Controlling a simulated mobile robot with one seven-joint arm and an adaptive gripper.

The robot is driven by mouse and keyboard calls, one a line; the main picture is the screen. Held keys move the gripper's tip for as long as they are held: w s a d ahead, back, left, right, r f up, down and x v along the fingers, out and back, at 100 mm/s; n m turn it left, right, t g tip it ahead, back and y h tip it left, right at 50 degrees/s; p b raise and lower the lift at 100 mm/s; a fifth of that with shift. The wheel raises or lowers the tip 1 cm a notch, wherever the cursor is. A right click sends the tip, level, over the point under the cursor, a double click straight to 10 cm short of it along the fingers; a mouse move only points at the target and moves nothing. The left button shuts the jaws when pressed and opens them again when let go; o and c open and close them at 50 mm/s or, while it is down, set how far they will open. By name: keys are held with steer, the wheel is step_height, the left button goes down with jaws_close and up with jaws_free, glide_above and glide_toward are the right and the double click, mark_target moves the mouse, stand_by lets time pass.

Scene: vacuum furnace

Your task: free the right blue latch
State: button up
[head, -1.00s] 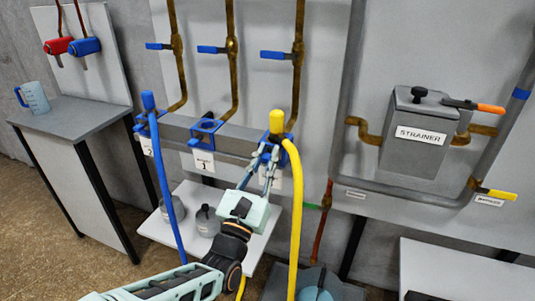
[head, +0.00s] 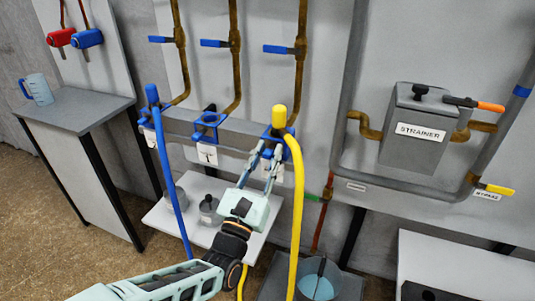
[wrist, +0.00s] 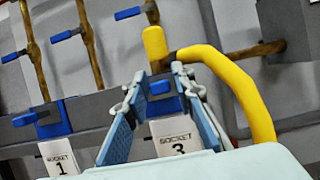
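The right blue latch (wrist: 162,88) sits at the socket marked 3, just below the yellow hose's upright end (wrist: 155,45). My gripper (wrist: 158,76) is open, with one finger on each side of the latch and a gap between them. I cannot tell whether either finger touches it. In the head view my gripper (head: 264,160) reaches up to this socket, and its fingers partly hide the latch. The yellow hose (head: 298,200) hangs down just right of my gripper.
A blue hose (head: 170,180) hangs from the left socket. The middle socket's blue bracket (head: 208,126) is empty. Blue-handled valves (head: 278,49) line the pipes above. A strainer box (head: 415,125) is at the right. A shelf (head: 160,218) and a bucket (head: 318,285) are below.

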steer(key=v, duration=1.2)
steer(key=shift+w+d, duration=0.1)
